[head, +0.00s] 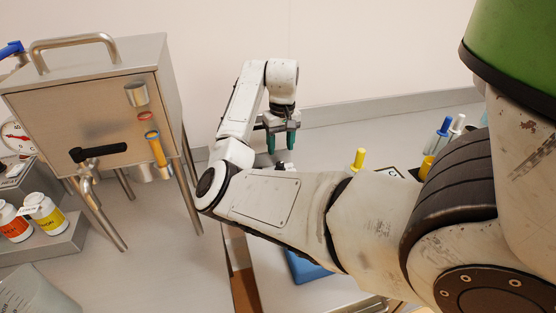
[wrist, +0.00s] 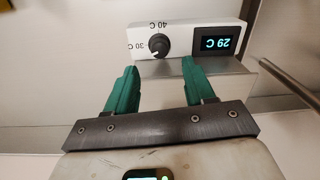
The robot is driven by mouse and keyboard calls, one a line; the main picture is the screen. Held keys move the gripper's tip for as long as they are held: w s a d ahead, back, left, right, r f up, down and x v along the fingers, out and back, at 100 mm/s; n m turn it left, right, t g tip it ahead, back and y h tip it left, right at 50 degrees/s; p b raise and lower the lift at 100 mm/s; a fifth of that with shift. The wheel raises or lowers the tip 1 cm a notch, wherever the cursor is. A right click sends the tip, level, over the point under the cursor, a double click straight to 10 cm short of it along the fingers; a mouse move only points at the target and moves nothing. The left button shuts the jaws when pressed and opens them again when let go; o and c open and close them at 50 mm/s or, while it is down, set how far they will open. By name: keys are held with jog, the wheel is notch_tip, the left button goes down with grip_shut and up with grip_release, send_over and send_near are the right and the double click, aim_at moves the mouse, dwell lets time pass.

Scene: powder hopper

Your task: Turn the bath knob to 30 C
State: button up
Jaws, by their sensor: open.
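The bath knob (wrist: 158,45) is small, round and dark, on a white control panel (wrist: 188,40) in the wrist view. Marks for 30 C and 40 C stand beside it, and the picture shows them turned. A dark display (wrist: 214,44) on the panel reads 29 C, upside down. My gripper (wrist: 160,72) is open and empty, its two green fingers apart with the knob lying beyond the gap between them. The gripper also shows in the head view (head: 281,141), fingers pointing down. I cannot make out the knob there; my arm covers much of that area.
A steel hopper (head: 95,105) on legs stands at left, with a black handle (head: 98,153). Bottles with orange (head: 14,222) and yellow (head: 45,213) labels and a clear beaker (head: 32,295) are below it. A yellow object (head: 358,159) stands right of my gripper. A metal rod (wrist: 287,82) is at right.

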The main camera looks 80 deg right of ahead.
aim_at(280, 163)
jog(key=shift+a+f+p, duration=0.1)
jog(key=shift+f+p, duration=0.25)
jog(key=shift+f, duration=2.75)
grip_shut()
